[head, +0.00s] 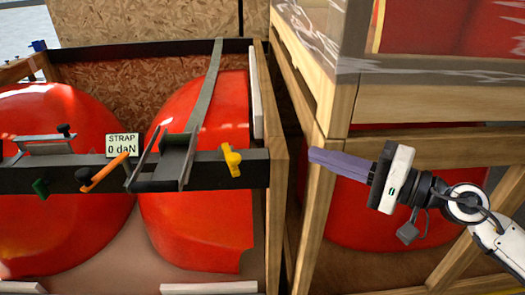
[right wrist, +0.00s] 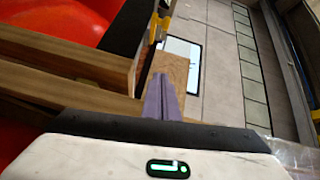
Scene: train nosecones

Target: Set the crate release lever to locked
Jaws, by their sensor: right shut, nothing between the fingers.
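A black bar (head: 75,178) runs across the front of the crate (head: 275,190). A yellow lever or catch (head: 231,160) sits on the bar near its right end, roughly upright. An orange handle (head: 105,172) slants up to the right further left on the bar. I cannot tell from a label which one is the crate release lever. My right gripper (head: 313,155) is shut and empty, to the right of the yellow piece and apart from it, its purple fingers pointing left. In the right wrist view the shut fingers (right wrist: 161,82) point toward a small yellow part (right wrist: 159,30).
Red nosecones (head: 195,190) fill the crate. A grey strap (head: 205,85) runs over one, with a sign reading "STRAP 0 daN" (head: 122,145) beside it. A green knob (head: 40,187) is at the left. A second wooden crate (head: 345,95) stands close behind my right gripper.

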